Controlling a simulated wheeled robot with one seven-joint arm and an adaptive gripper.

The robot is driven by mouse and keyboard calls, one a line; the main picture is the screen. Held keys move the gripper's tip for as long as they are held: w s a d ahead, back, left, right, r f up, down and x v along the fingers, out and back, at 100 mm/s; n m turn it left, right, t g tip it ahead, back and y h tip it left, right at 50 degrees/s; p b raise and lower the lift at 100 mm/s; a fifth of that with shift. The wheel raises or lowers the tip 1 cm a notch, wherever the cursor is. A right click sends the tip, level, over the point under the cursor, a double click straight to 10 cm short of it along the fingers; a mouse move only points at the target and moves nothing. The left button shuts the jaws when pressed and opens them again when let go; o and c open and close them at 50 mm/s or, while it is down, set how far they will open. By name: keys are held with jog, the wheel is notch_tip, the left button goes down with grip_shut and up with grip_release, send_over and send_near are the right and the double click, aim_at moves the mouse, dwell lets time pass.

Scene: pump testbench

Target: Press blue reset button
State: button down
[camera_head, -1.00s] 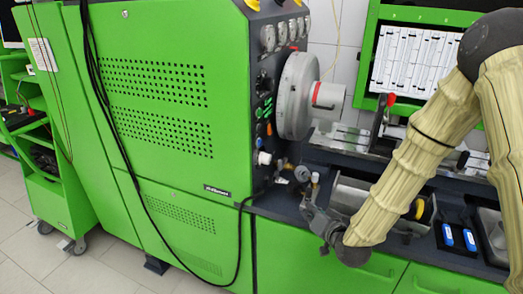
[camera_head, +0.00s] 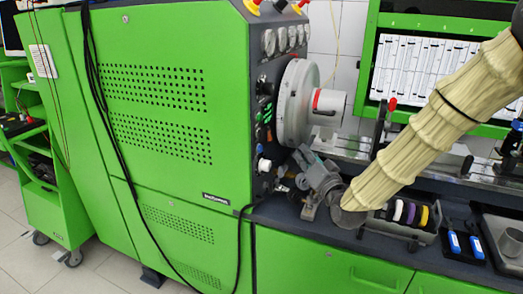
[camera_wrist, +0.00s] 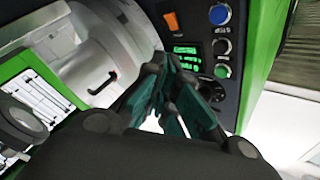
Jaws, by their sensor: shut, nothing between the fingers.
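The round blue button (camera_wrist: 219,14) shows at the top of the dark control panel (camera_wrist: 205,40) in the wrist view. Below it are a black knob and a green button (camera_wrist: 222,71); an orange switch (camera_wrist: 171,21) is to its left. My gripper (camera_wrist: 168,58) is shut and empty, its tips in front of the panel, below and left of the blue button and apart from it. In the head view my gripper (camera_head: 303,158) is at the right side of the green machine (camera_head: 170,110), by the lower part of its panel. I cannot clearly make out the blue button there.
A large grey chuck (camera_head: 297,103) with a white hub juts out above my gripper, close to the panel. A holder with several coloured rings (camera_head: 411,213) and a tray with blue-handled tools (camera_head: 454,243) lie on the bench to the right. A black cable hangs down the machine.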

jog(key=w+a, duration=0.2)
jog(key=a, duration=0.6)
jog(key=shift+w+a, duration=0.2)
jog(key=shift+w, duration=0.15)
jog(key=shift+a, duration=0.1)
dwell(1.3)
jog(key=shift+w+a, duration=0.15)
jog(key=shift+a, duration=0.15)
jog(key=shift+w+a+b, duration=0.15)
jog(key=shift+a+b, duration=0.15)
jog(key=shift+a, duration=0.2)
dwell(1.2)
jog(key=shift+d, duration=0.1)
jog(key=shift+s+d, duration=0.3)
jog(key=shift+d, duration=0.5)
jog(key=shift+d, duration=0.1)
jog(key=d, duration=0.1)
jog(key=s+d, duration=0.1)
jog(key=d, duration=0.2)
jog(key=shift+s+d+b, duration=0.3)
jog(key=shift+b, duration=0.05)
